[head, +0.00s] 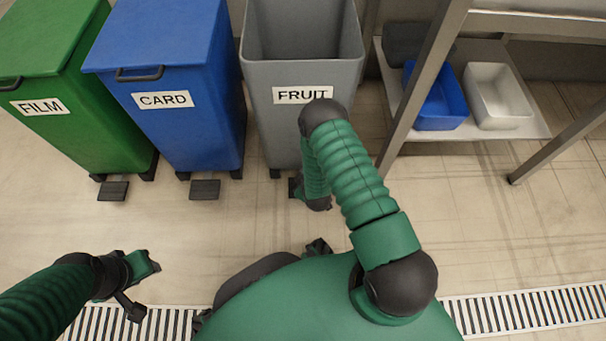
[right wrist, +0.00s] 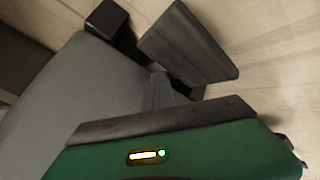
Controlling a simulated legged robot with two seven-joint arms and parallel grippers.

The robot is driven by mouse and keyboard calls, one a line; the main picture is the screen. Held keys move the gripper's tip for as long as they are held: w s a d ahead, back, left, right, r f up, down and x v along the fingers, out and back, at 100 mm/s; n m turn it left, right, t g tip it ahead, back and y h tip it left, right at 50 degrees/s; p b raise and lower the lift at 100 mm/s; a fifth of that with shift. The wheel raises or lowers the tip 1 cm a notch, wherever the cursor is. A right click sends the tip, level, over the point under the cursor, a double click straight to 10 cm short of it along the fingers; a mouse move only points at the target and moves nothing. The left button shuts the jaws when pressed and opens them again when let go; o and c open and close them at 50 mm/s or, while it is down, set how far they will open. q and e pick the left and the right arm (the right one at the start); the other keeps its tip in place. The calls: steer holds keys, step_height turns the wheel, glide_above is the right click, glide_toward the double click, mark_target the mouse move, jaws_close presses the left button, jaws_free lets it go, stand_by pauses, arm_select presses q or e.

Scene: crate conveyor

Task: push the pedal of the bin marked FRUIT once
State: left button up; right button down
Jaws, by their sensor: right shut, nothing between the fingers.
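The grey bin marked FRUIT (head: 262,100) stands upright in the head view, third in the row, with its top open and its inside visible. Its dark pedal (head: 296,187) shows low at its front, partly hidden by my right arm. In the right wrist view the pedal (right wrist: 188,42) is a dark block on a short stem beside the grey bin wall (right wrist: 75,90). My right gripper (right wrist: 165,120) is shut and empty, close to the pedal; I cannot tell whether they touch. My left gripper (head: 146,285) is open and empty above the floor at lower left.
A blue CARD bin (head: 180,125) and a green FILM bin (head: 85,130) stand to the left, each with a pedal in front. A metal shelf (head: 540,128) at right holds a blue tray (head: 436,105) and a white tray (head: 497,98). A floor grate (head: 540,308) runs along the front.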

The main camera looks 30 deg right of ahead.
steer(key=shift+s+a+r+p, duration=0.2)
steer(key=shift+s+r+p, duration=0.2)
steer(key=shift+r+p, duration=0.1)
steer(key=shift+w+d+r, duration=0.1)
steer(key=shift+w+r, duration=0.05)
steer(key=shift+r, duration=0.15)
step_height(320, 180, up, 5)
steer(key=p, duration=0.5)
steer(key=shift+w, duration=0.15)
steer(key=shift+d, duration=0.1)
